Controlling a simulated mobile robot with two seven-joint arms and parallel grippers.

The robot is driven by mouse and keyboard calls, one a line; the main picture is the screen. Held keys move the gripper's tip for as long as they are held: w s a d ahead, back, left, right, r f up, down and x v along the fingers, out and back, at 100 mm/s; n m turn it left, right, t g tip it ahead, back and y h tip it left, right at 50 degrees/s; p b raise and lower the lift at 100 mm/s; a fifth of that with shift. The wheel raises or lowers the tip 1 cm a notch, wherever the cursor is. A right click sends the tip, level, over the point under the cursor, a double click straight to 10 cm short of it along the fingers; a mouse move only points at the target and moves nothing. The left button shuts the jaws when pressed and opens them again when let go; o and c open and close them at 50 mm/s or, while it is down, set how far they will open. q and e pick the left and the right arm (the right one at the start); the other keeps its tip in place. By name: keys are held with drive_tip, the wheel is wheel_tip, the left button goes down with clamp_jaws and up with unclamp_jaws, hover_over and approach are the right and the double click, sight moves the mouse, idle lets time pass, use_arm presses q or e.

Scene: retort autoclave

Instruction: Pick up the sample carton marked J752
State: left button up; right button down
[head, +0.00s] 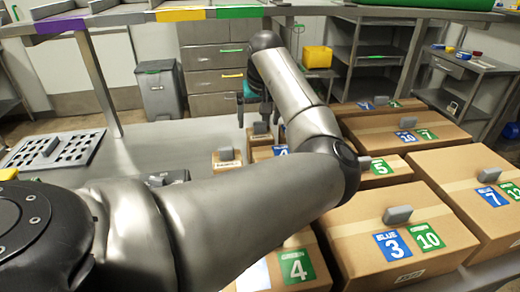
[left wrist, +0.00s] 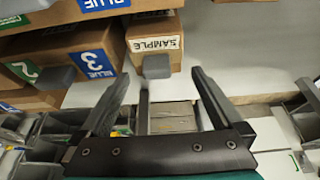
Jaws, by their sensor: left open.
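A small brown carton with a SAMPLE label (left wrist: 142,44) is at the upper middle of the left wrist view, with a grey block on it. The code J752 cannot be read. In the head view, two small cartons, a nearer one (head: 227,165) and a farther one (head: 260,139), stand left of the big boxes; I cannot tell which is the sample carton. My left gripper (head: 254,118) points down near the farther one. In the left wrist view the open fingers (left wrist: 158,82) appear on either side of the grey block, holding nothing. My right gripper is not in view.
Big numbered cartons, such as one marked blue 3 and green 10 (head: 402,245), crowd the right. My left arm hides part of them. A perforated tray (head: 55,150) lies at left. An overhead shelf with coloured labels (head: 180,15) crosses the top. Bare table shows left of the small cartons.

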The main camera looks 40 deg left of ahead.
sight(259, 131)
use_arm(q)
drive_tip(key=f, duration=0.1)
drive_tip(key=f+b, duration=0.1)
drive_tip(key=f, duration=0.2)
drive_tip(key=shift+w+a+f, duration=0.1)
drive_tip(key=shift+w+a, duration=0.05)
drive_tip(key=shift+w, duration=0.15)
drive_tip(key=shift+w+a+f+b, duration=0.15)
drive_tip(key=shift+a+f+b, duration=0.15)
drive_tip(key=shift+f, duration=0.1)
drive_tip(key=shift+d, duration=0.1)
drive_tip(key=shift+c, duration=1.3)
drive_tip(key=c, duration=0.7)
drive_tip(key=shift+c, duration=1.2)
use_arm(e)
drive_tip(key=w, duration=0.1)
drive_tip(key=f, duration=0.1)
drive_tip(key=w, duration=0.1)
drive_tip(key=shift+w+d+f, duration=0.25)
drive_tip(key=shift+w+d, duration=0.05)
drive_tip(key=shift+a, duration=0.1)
use_arm(q)
drive_tip(key=shift+r, duration=0.15)
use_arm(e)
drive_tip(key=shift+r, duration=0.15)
